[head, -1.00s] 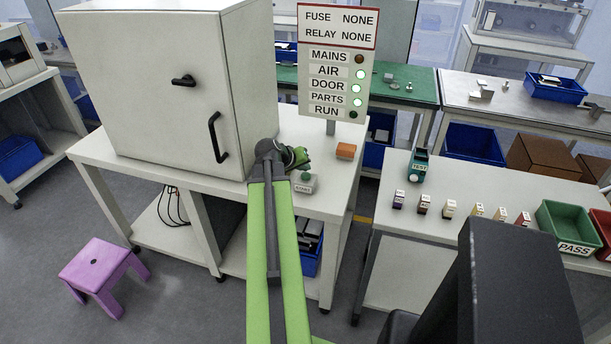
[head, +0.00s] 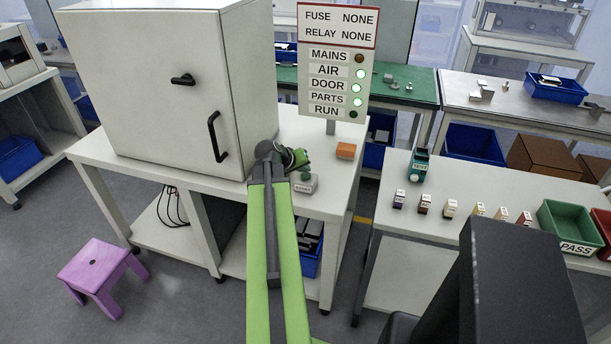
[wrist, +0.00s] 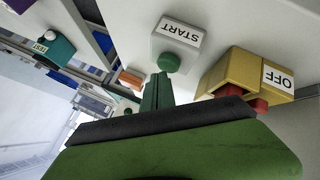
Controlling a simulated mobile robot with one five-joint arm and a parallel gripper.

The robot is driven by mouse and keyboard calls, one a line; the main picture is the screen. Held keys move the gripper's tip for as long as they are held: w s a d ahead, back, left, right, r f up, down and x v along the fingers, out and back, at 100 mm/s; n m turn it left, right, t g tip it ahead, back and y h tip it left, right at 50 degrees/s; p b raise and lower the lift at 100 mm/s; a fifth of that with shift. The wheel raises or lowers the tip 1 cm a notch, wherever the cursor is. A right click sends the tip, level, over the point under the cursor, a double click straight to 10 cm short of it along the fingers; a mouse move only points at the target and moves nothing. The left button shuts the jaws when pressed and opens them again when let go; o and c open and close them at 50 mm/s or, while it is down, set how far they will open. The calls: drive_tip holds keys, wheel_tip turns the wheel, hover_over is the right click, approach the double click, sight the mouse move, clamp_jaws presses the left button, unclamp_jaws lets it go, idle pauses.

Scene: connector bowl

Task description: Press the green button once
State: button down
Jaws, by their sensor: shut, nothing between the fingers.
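The green button (wrist: 169,62) is on a pale box marked START (wrist: 178,37) in the wrist view. In the head view the same box (head: 304,186) stands on the white bench near its front edge, with the green button (head: 305,175) on top. My gripper (wrist: 157,80) is shut and empty, its green fingertips close beside the button in the wrist view. I cannot tell whether they touch it. In the head view my gripper (head: 298,158) is just behind the button.
A yellow box marked OFF (wrist: 240,75) with red buttons is near my gripper in the wrist view. An orange block (head: 346,151) lies on the bench. The cabinet (head: 150,90) stands left. On the sign (head: 335,85), AIR, DOOR and PARTS lamps glow green; MAINS and RUN look dark.

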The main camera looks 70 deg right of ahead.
sight(304, 176)
drive_tip(key=shift+f+b, duration=0.5)
drive_tip(key=shift+f, duration=0.05)
drive_tip(key=shift+r, duration=0.1)
idle(0.5)
drive_tip(key=shift+r+p, duration=0.85)
drive_tip(key=shift+p, duration=0.1)
wheel_tip(304, 176, up, 5)
drive_tip(key=p, duration=0.5)
drive_tip(key=shift+r, duration=0.15)
